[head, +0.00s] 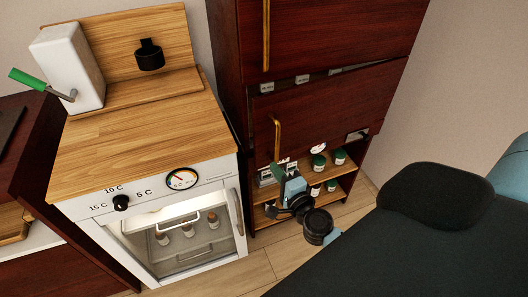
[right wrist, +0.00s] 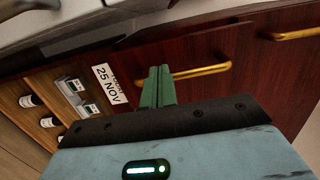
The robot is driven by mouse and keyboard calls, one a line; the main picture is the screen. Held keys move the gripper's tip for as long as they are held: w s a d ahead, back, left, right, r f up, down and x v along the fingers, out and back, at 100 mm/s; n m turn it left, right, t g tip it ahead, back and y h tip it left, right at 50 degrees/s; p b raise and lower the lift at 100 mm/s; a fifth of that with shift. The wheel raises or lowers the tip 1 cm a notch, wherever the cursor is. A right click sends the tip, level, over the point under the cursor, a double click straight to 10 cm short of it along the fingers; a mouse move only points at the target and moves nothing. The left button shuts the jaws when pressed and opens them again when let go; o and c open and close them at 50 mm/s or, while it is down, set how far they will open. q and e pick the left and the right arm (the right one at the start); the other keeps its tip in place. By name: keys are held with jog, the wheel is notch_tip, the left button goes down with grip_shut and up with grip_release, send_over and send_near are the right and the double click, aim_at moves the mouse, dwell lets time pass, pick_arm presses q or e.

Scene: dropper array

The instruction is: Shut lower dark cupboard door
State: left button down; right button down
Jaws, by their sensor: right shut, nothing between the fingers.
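The dark red-brown cupboard has a lower door (head: 330,105) with an upright brass handle (head: 277,138) near its left edge. The lower door stands slightly ajar: small labels show in the gap above its top edge. The handle also shows in the right wrist view (right wrist: 203,73). My right gripper (head: 277,172) is shut and empty, in front of the door's lower left part, just below the handle. In the right wrist view its green fingers (right wrist: 158,85) overlap the handle's end; I cannot tell whether they touch. My left gripper is out of view.
The upper door (head: 335,30) above looks closed. Open shelves (head: 342,183) below hold green-lidded jars (head: 318,162). A white cabinet (head: 75,208) with a wooden top stands close on the left. A "25 NOV" label (right wrist: 107,83) shows beside the fingers. Wood floor (head: 262,268) lies in front.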

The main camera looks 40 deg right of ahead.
aim_at(258, 146)
jog(key=w, duration=0.5)
jog(key=w+d, duration=0.1)
jog(key=w, duration=0.2)
jog(key=shift+w, duration=0.2)
jog(key=w+h+b, duration=0.1)
jog(key=w, duration=0.5)
jog(key=shift+d+m, duration=0.35)
jog(key=shift+m, duration=0.05)
jog(key=shift+a+f, duration=0.1)
